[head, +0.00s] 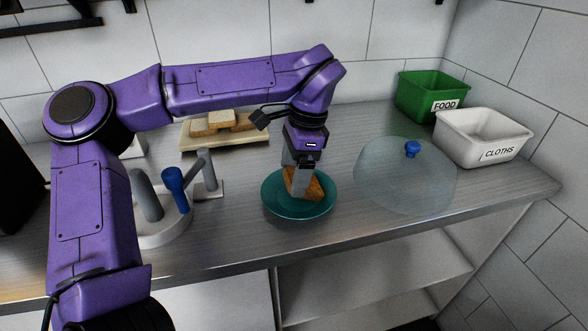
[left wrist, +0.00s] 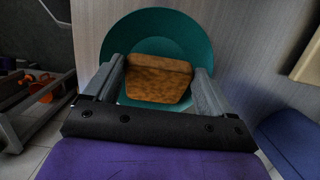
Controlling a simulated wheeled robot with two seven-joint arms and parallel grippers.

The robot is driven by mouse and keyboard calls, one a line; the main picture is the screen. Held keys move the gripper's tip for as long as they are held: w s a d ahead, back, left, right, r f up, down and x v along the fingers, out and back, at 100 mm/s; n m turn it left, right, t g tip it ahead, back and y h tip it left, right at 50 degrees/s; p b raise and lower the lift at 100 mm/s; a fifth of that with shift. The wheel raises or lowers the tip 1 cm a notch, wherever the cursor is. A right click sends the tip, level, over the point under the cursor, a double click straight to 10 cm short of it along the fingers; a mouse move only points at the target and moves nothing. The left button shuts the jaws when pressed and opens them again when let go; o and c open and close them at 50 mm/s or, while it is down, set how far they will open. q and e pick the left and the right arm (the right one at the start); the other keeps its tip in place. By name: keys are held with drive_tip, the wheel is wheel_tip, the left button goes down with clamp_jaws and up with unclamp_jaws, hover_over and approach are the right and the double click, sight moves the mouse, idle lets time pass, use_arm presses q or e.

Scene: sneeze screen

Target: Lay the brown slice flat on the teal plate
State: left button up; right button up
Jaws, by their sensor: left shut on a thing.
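The brown slice (head: 314,188) is between the fingers of my left gripper (head: 302,180), over the teal plate (head: 276,208) on the metal counter. In the left wrist view the brown slice (left wrist: 158,80) spans the gap between the two grey fingers of the left gripper (left wrist: 158,88), which is shut on it. The teal plate (left wrist: 155,22) shows behind it there. The slice looks tilted in the head view. I cannot tell whether its lower edge touches the plate. My right gripper is not in view.
A clear dome with a blue knob (head: 412,149) stands right of the plate. A green FOOD bin (head: 420,92) and a white CLOTHS bin (head: 470,128) are at the back right. A board with bread slices (head: 240,138) lies behind. A blue-handled fixture (head: 175,187) stands left.

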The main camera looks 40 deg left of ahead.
use_arm(q)
drive_tip(key=o, duration=0.8)
drive_tip(key=shift+o, duration=0.2)
drive_tip(key=shift+r, duration=0.1)
wheel_tip(320, 180, up, 10)
drive_tip(key=w+d, duration=0.1)
drive_tip(key=shift+w+d, duration=0.15)
drive_tip(key=shift+w, duration=0.2)
